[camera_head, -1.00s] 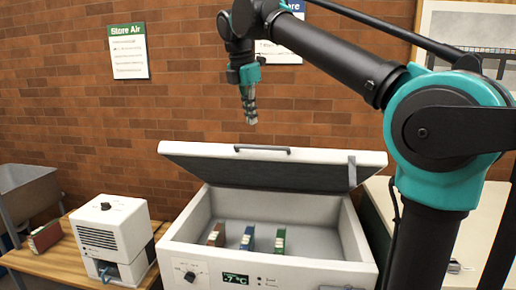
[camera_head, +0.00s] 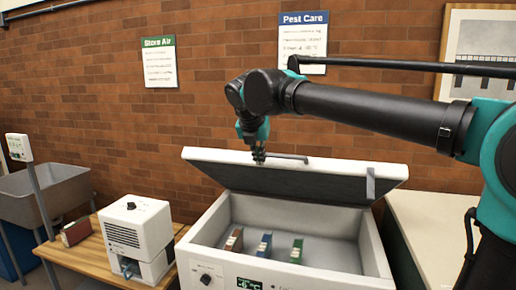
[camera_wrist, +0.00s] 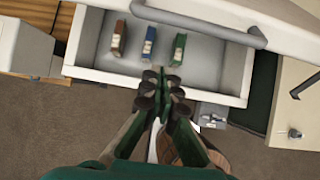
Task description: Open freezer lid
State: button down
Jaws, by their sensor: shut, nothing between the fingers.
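The white chest freezer (camera_head: 217,226) stands with its lid (camera_head: 300,184) tilted up, dark underside facing forward. A grey handle (camera_head: 285,157) runs along the lid's raised edge; it also shows in the wrist view (camera_wrist: 200,30). My gripper (camera_head: 259,158) is shut and empty, fingers down, by the left end of the handle in the head view. Whether it touches the lid I cannot tell. In the wrist view my gripper (camera_wrist: 165,76) shows over the freezer's front rim (camera_wrist: 108,77).
A red box (camera_head: 233,240), a blue box (camera_head: 265,245) and a green box (camera_head: 297,250) stand inside the freezer. A white device (camera_head: 137,232) sits on the wooden table (camera_head: 88,258) at left. A pale counter (camera_head: 432,235) is at right, brick wall behind.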

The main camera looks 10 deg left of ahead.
jog(key=w, duration=0.4)
jog(key=shift+w+f, duration=0.15)
jog(key=shift+w, duration=0.25)
